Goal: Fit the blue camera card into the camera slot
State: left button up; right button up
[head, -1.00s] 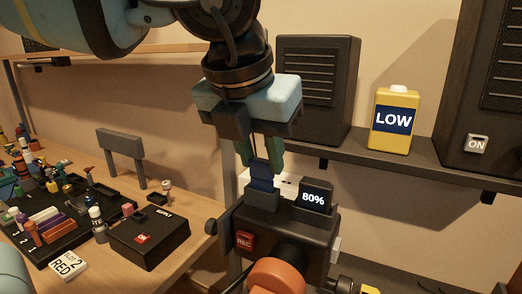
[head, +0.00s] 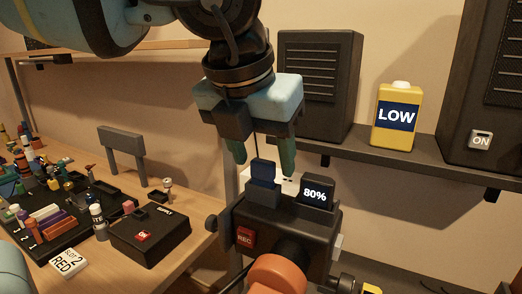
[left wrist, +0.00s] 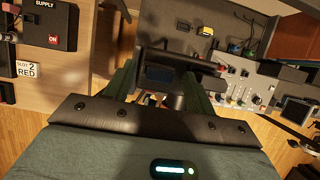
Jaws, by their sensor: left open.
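The blue camera card (head: 263,170) stands upright in the slot holder (head: 262,194) on top of the dark camera (head: 285,225), with its upper part showing above the holder. How deep it sits I cannot tell. My left gripper (head: 264,168) is open, its two green fingers spread apart on either side of the card and not touching it. In the left wrist view the card (left wrist: 159,73) shows as a dark blue block between the open fingers. My right gripper is in neither view.
An 80% display block (head: 315,193) stands right beside the slot on the camera. The wooden bench at left holds a black supply box (head: 150,240) and a tray of small parts. A shelf behind carries a yellow LOW bottle (head: 396,117) and dark speakers.

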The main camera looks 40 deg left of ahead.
aim_at(264, 160)
pick_arm(q)
jog(key=v, duration=0.3)
jog(key=shift+r, duration=0.3)
jog(key=v, duration=0.4)
jog(key=shift+s, duration=0.15)
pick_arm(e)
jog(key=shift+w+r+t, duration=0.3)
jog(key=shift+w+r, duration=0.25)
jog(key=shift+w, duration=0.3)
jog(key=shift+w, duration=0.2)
